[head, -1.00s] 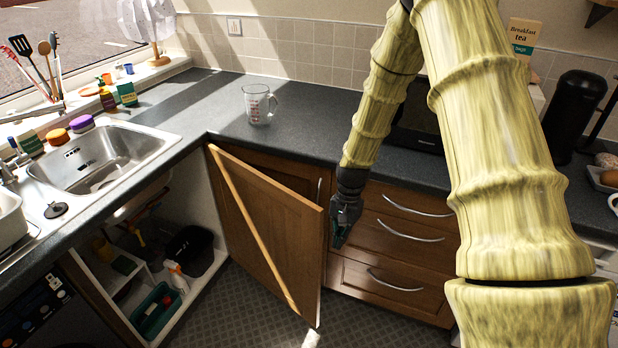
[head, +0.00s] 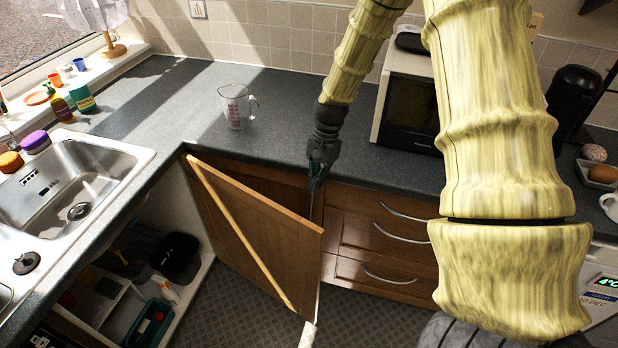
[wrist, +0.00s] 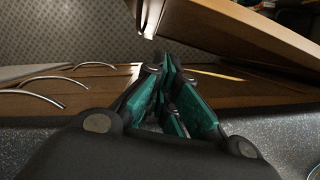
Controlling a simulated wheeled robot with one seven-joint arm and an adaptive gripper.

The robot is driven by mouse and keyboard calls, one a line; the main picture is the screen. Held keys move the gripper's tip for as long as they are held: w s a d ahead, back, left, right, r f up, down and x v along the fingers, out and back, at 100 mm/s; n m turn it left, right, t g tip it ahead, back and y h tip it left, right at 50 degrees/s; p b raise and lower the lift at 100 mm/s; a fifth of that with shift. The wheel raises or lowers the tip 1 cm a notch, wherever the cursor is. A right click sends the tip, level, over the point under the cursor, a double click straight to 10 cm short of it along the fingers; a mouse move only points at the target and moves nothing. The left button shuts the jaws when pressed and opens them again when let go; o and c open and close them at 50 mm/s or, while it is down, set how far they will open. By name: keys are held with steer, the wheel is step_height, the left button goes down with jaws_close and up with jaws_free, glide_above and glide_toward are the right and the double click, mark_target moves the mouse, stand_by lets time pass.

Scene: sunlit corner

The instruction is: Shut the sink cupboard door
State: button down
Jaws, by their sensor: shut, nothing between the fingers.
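The sink cupboard door (head: 250,230) is a brown wooden panel standing wide open, hinged near the counter corner and swung out over the floor. It also shows in the wrist view (wrist: 235,28) at the top right. The sink cupboard's opening (head: 150,275) shows its inside on the left. My gripper (head: 316,185) is shut and empty. It points down at the counter's front edge, just behind and right of the door's upper free corner. In the wrist view, the closed green-padded fingers (wrist: 168,75) are close to the door's edge; whether they touch it I cannot tell.
Drawers with metal handles (head: 385,245) lie right of the door. A glass measuring jug (head: 238,108) stands on the counter, with a microwave (head: 408,105) at right. The sink (head: 75,180) is at left. Inside the cupboard are a black bin (head: 178,258) and a green caddy (head: 150,325).

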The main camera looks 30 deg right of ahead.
steer(key=s+a+f+p, duration=0.3)
steer(key=a+f+p, duration=0.1)
steer(key=f, duration=0.3)
steer(key=shift+a+f, duration=0.2)
steer(key=shift+a, duration=0.5)
steer(key=shift+a, duration=0.1)
